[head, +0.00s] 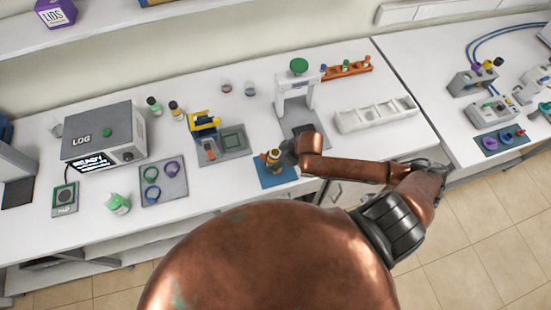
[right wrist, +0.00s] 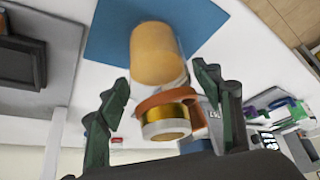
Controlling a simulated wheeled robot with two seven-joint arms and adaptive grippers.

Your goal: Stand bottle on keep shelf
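A small amber bottle (head: 272,157) with an orange and gold part stands on a blue mat (head: 281,178) on the bench in the head view. My right gripper (head: 288,154) is at the bottle's right side, partly hidden by my arm. In the right wrist view the bottle (right wrist: 160,55) lies between the spread fingers of my right gripper (right wrist: 163,92), with visible gaps on both sides. The blue mat (right wrist: 108,38) shows behind it. A white shelf (head: 110,28) runs above the bench at the top left; no label marks it as the keep shelf. My left gripper is not in view.
A grey stand with a green knob (head: 299,66) and a yellow device (head: 204,124) stand behind the bottle. A white divided tray (head: 375,115) is to the right. A LOG box (head: 104,133) and a ring mat (head: 163,180) are left. A purple LIDS box (head: 55,13) sits on the shelf.

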